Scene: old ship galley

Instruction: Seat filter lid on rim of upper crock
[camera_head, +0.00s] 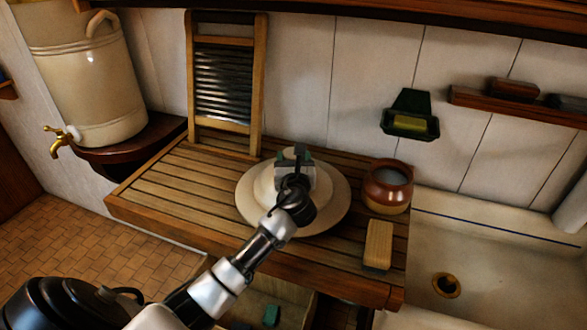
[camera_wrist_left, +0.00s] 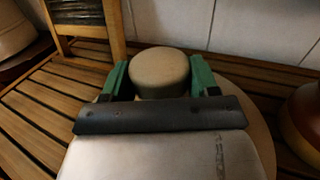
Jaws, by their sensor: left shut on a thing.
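The filter lid (camera_head: 335,203) is a wide cream disc with a raised middle, at the centre of the slatted wooden drainboard. My left gripper (camera_head: 294,158) is above its middle and shut on its round knob (camera_wrist_left: 160,72), with one green fingertip on each side. The gripper hides part of the lid; I cannot tell whether the lid touches the slats. The cream crock (camera_head: 92,85) stands at the upper left, with a side handle and a brass tap (camera_head: 57,140). Its top rim is outside the head view. My right gripper is not in view.
The crock stands on a dark wooden shelf (camera_head: 128,143). A washboard (camera_head: 225,90) leans on the wall behind the drainboard (camera_head: 170,200). A brown pot (camera_head: 388,190) and a wooden block (camera_head: 379,245) are right of the lid. The sink (camera_head: 500,250) is farther right. The left slats are clear.

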